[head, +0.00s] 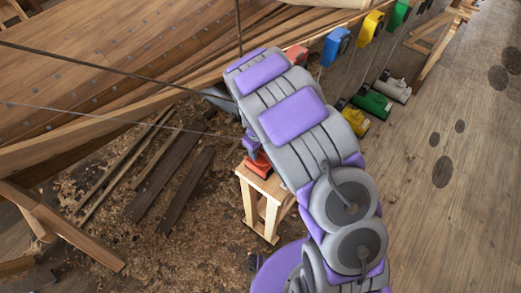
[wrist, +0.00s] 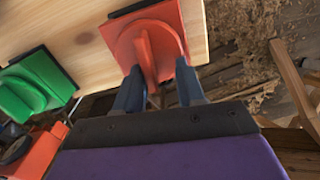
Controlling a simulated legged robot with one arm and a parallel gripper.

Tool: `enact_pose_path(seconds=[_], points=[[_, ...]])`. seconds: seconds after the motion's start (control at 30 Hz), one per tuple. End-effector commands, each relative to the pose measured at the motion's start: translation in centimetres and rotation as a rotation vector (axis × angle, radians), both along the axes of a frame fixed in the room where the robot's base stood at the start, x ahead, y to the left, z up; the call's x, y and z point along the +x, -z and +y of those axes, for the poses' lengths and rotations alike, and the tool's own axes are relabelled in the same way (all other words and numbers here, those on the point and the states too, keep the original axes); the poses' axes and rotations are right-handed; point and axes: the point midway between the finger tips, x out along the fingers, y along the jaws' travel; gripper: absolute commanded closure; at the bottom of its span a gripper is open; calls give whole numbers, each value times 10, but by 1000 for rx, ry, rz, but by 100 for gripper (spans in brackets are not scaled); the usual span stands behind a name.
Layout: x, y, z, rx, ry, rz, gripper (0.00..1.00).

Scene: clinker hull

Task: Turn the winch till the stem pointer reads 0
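In the wrist view a red winch part (wrist: 148,45), a round face with a raised fin, is mounted on a pale wooden board. My gripper (wrist: 158,76) has its two dark fingers apart, with the tips near the lower edge of the red part. The fin lies towards the left finger and looks narrower than the gap; I cannot tell if a finger touches it. In the head view a red winch (head: 258,166) sits on a small wooden stand (head: 266,190), partly behind my arm. I cannot make out the stem pointer or its reading.
A green part (wrist: 35,85) of like shape is on the board at left. In the head view the plank hull (head: 90,75) fills the left. Blue (head: 335,46), yellow (head: 371,27) and green blocks line its edge, with more winches (head: 372,104) at right. The right floor is mostly clear.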

Motion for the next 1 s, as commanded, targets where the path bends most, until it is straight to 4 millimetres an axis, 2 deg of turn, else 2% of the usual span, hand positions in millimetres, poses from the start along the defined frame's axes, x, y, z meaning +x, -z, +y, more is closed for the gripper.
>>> enact_pose_path(seconds=[0.23,0.63,1.0], points=[[-2,-3,-16,16,6,0,62],[0,-3,-8,5,4,-2,100],[-1,-3,-8,9,5,-2,100]])
